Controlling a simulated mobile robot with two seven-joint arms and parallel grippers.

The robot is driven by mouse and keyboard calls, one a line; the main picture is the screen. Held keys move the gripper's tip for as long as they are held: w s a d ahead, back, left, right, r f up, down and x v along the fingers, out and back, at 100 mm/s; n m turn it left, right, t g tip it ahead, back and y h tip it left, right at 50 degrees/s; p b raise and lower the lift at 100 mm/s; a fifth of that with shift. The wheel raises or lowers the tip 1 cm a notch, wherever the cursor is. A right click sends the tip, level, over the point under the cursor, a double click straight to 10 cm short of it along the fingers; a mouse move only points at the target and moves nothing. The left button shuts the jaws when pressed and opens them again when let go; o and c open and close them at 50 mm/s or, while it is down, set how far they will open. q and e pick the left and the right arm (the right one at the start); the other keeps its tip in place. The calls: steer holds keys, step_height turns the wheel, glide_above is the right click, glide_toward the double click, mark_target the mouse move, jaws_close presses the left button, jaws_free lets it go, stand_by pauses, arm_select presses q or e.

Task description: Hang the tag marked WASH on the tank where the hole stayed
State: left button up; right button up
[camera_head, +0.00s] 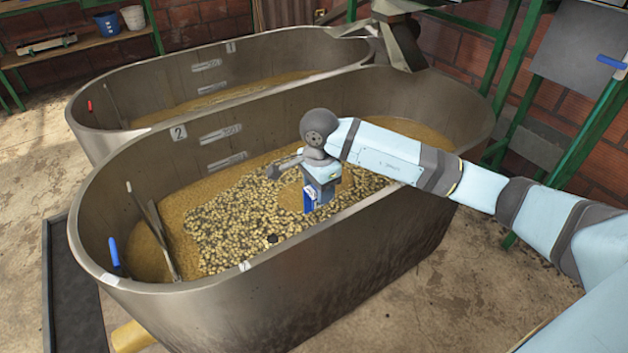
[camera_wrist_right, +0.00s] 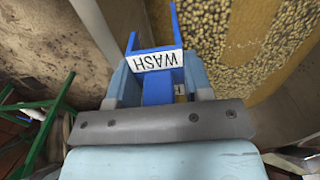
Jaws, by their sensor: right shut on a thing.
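My right gripper (camera_head: 318,190) is shut on a blue tag (camera_head: 309,203) and holds it over the front tank, marked 2 (camera_head: 330,285). In the right wrist view, the tag's white face (camera_wrist_right: 154,61) reads WASH, upside down, between the fingers of my right gripper (camera_wrist_right: 158,82). Two blue prongs stick out past the label. The front tank holds brown liquid with pale beans (camera_head: 235,220); a small dark spot (camera_head: 272,239) shows near its front wall. The rear tank, marked 1 (camera_head: 250,60), holds brown contents. My left gripper is out of view.
A blue-handled tool (camera_head: 115,252) hangs at the front tank's left rim, beside a slanted paddle (camera_head: 160,240). A red-handled item (camera_head: 90,105) is on the rear tank. Green metal frames (camera_head: 590,140) stand at the right. Bare floor (camera_head: 460,290) lies in front.

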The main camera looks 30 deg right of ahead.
mark_target(333, 220)
steer(key=s, duration=0.2)
steer(key=s+p, duration=0.1)
steer(key=s, duration=0.1)
steer(key=s+p, duration=0.1)
steer(key=s, duration=0.1)
steer(key=shift+s+d, duration=0.1)
steer(key=shift+d, duration=0.15)
steer(key=shift+f+b, duration=0.45)
steer(key=shift+f, duration=0.45)
steer(key=shift+f+b, duration=0.35)
steer(key=shift+b, duration=0.2)
arm_select(q)
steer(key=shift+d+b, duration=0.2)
steer(key=shift+b, duration=0.35)
arm_select(e)
steer(key=shift+f, duration=0.7)
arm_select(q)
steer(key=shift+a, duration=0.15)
arm_select(e)
steer(key=o, duration=1)
